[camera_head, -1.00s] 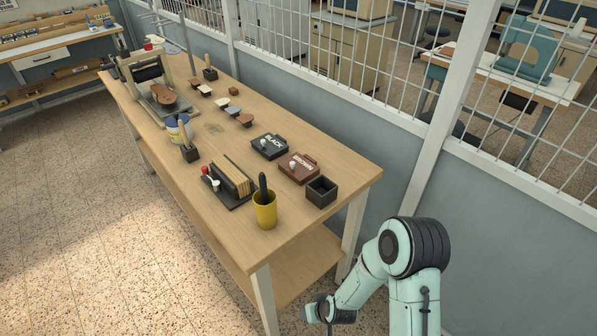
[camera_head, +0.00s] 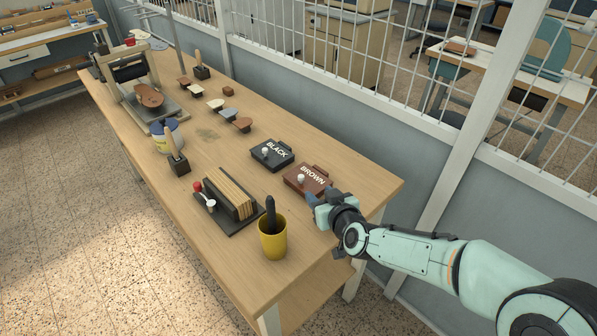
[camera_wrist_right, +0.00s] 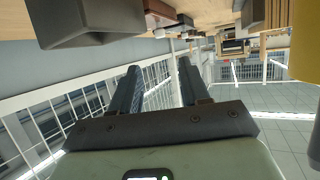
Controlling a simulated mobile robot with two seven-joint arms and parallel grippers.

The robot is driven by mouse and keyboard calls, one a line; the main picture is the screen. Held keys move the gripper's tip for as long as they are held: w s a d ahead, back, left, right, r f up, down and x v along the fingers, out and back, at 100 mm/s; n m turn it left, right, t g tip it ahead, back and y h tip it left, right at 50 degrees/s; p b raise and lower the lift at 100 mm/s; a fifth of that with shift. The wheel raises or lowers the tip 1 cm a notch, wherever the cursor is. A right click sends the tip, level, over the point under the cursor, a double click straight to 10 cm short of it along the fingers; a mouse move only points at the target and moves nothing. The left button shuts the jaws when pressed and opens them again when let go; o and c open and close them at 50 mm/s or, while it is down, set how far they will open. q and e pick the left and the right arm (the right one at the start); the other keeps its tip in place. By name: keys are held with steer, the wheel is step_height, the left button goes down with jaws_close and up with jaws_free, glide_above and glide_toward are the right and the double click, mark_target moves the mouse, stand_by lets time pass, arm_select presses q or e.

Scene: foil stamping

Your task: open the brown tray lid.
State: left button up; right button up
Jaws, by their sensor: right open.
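The brown tray (camera_head: 308,177) sits on the wooden bench, its lid shut, marked BROWN and topped by a small white knob (camera_head: 301,178). My right gripper (camera_head: 317,206) is just on the near right side of this tray, above the bench's right edge. In the right wrist view its two dark fingers (camera_wrist_right: 158,82) are apart with nothing between them. Past the fingertips, the brown tray (camera_wrist_right: 160,8) and its white knob (camera_wrist_right: 159,33) show near the top edge, apart from the fingers. My left gripper is not in view.
The black tray (camera_head: 272,154) stands left of the brown one. A yellow cup (camera_head: 271,243) with a dark handle stands at the near edge. A small dark box (camera_wrist_right: 90,22) shows in the wrist view; my gripper hides it in the head view. A card rack (camera_head: 228,200) stands left.

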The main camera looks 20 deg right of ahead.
mark_target(302, 178)
steer(key=b+x, duration=0.1)
steer(key=x, duration=1.1)
steer(key=shift+w+f, duration=0.1)
steer(key=shift+w, duration=0.2)
jaws_close()
